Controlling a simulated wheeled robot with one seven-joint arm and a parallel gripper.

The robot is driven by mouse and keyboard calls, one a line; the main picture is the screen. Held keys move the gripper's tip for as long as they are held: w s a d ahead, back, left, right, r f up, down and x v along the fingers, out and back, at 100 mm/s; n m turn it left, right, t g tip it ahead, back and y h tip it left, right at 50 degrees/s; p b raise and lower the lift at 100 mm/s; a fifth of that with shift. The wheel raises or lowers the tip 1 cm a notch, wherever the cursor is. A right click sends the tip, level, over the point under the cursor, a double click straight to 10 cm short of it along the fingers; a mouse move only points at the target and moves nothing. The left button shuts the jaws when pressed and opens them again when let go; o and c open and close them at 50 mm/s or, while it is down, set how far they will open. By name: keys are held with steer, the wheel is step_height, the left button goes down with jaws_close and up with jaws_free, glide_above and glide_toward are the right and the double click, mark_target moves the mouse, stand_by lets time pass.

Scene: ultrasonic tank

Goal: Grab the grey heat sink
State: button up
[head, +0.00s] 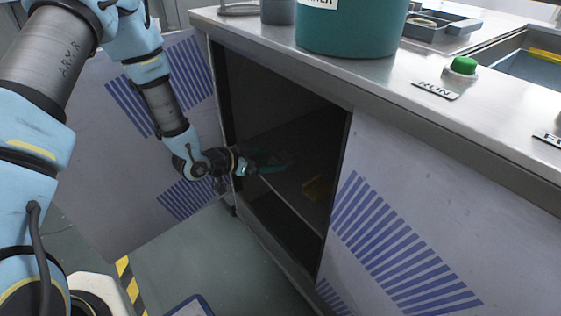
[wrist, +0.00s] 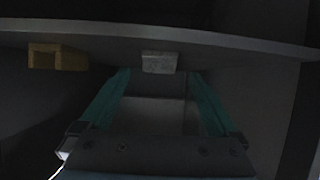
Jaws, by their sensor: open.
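The grey heat sink (wrist: 159,63) shows in the wrist view as a small, pale, speckled block at upper middle, against the pale band of the shelf (wrist: 250,41). I cannot make out the heat sink in the head view. My gripper (wrist: 159,74) has its two teal fingers spread apart, with the heat sink lined up between their tips in the picture. Nothing is held, and I cannot tell if the fingers touch it. In the head view my gripper (head: 275,164) reaches into the dark cabinet opening.
A yellow-brown block (wrist: 57,57) lies to the left of the heat sink in the wrist view; a brownish block (head: 315,188) shows inside the cabinet. A teal tub (head: 352,28) stands on the worktop above.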

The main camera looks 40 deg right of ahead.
mark_target(279, 157)
steer(key=x, duration=0.5)
steer(key=shift+d+r+b, duration=0.2)
steer(key=shift+r+b, duration=0.05)
steer(key=shift+b, duration=0.1)
steer(key=shift+c, duration=0.2)
jaws_close()
